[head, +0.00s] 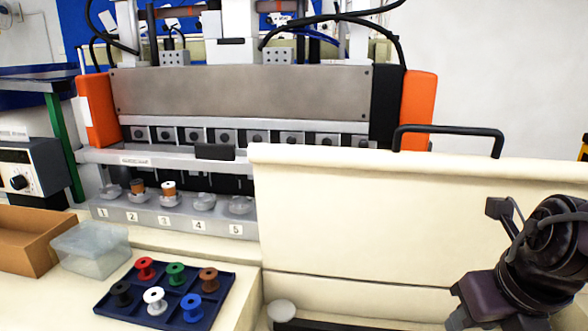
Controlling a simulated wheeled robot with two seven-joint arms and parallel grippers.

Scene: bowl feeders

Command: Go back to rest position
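A dark, purplish part of my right arm, at or near the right gripper (480,297), shows at the lower right. It is in front of the cream panel, apart from the spools and the machine. Its fingertips cannot be made out. My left gripper is not in view. A machine with a grey front plate (240,92) and orange ends stands at the back. Below it is a row of small holders numbered 1 to 5. An orange-brown spool (137,187) is at holder 2 and a white-and-orange spool (168,188) at holder 3.
A dark blue tray (238,284) holds several coloured spools at the lower left. A clear box (92,250) and a brown open box (28,240) stand left of it. A cream panel (420,215) with a black handle (448,130) fills the right side.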

